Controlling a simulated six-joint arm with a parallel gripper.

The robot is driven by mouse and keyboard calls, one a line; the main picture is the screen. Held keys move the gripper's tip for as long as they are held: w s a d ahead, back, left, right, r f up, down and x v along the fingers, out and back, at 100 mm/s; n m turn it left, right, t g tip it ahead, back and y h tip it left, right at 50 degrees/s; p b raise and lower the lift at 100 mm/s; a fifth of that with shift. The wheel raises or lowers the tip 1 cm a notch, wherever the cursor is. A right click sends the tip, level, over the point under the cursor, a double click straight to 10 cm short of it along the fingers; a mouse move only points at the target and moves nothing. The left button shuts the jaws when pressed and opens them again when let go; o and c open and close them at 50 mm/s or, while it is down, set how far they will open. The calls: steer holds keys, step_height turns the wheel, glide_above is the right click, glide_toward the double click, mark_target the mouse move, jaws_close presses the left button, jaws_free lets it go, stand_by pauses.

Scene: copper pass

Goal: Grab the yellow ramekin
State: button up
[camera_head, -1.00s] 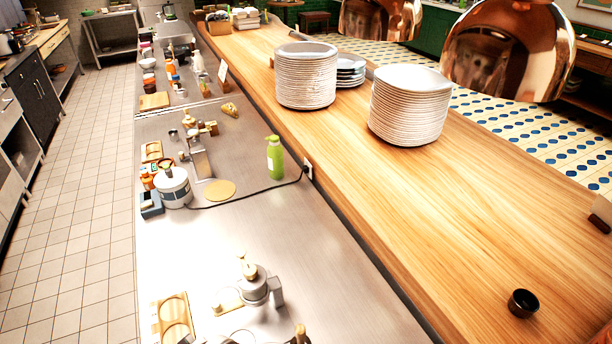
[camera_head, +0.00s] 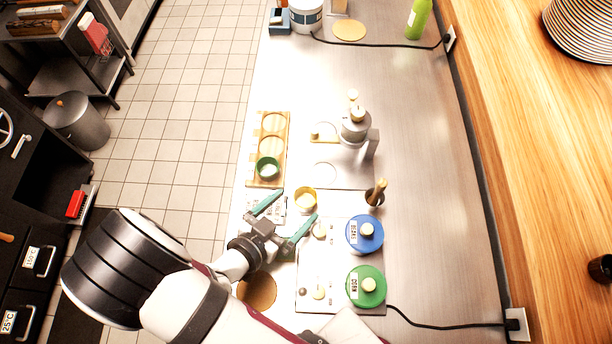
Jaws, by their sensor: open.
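The yellow ramekin (camera_head: 305,199) stands upright on the steel counter, near the middle of the picture. My gripper (camera_head: 291,207) has its two teal fingers spread wide and nothing between them that I can see held. The ramekin is just beyond the fingers, near the gap between their tips and closer to the right fingertip. I cannot tell whether a finger touches it.
A wooden tray (camera_head: 259,150) with a green ramekin (camera_head: 268,168) lies up-left. A small dark pot with a brush (camera_head: 375,193) stands right of the ramekin. Blue (camera_head: 364,235) and green (camera_head: 366,287) lidded pots stand lower right. The steel counter's right side is clear.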

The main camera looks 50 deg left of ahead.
mark_target(311, 191)
steer(key=x, duration=0.5)
steer(key=shift+w+a+f, duration=0.1)
steer(key=shift+w, duration=0.15)
steer(key=c, duration=1.4)
